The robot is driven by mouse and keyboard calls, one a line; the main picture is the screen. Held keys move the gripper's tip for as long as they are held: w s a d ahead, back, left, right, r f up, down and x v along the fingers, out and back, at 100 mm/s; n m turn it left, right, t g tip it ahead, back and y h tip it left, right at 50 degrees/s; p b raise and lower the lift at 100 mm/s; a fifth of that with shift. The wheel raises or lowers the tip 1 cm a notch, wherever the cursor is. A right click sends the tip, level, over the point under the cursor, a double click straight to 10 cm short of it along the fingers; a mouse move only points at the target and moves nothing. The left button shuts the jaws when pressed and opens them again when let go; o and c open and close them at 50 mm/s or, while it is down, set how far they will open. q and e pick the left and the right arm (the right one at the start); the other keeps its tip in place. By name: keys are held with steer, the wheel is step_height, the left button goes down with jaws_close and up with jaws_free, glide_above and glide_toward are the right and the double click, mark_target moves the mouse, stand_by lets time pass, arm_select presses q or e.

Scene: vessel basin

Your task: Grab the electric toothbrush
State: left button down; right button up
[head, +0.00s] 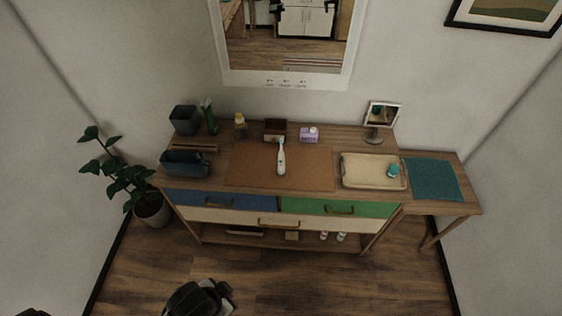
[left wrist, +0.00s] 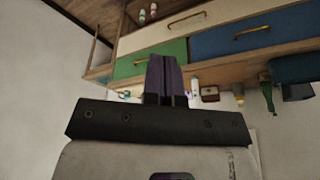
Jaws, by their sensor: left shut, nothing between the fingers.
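The electric toothbrush (head: 281,160) is white with a thin upper end. It is on the brown mat (head: 245,170) at the middle of the wooden counter. I cannot tell surely whether it stands or lies. In the left wrist view, a small white shape beside the fingers may be it. My left gripper (left wrist: 166,78) is shut and empty in the left wrist view, in front of the drawer fronts and apart from the toothbrush. A dark part of mine shows at the bottom of the head view, but its fingers are not clear. My right gripper is not in view.
Behind the mat stand a brown box (head: 275,128), a purple box (head: 310,134), a yellow-capped bottle (head: 240,128) and a green bottle (head: 209,119). A dark blue bin (head: 185,164) is left. A beige tray (head: 357,170) and mirror (head: 376,132) are right. Drawers (head: 278,222) front the counter.

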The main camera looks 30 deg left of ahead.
arm_select(q)
steer(key=c, duration=1.8)
jaws_free()
steer(key=o, duration=0.7)
steer(key=shift+o, duration=0.2)
steer(key=shift+w, duration=0.1)
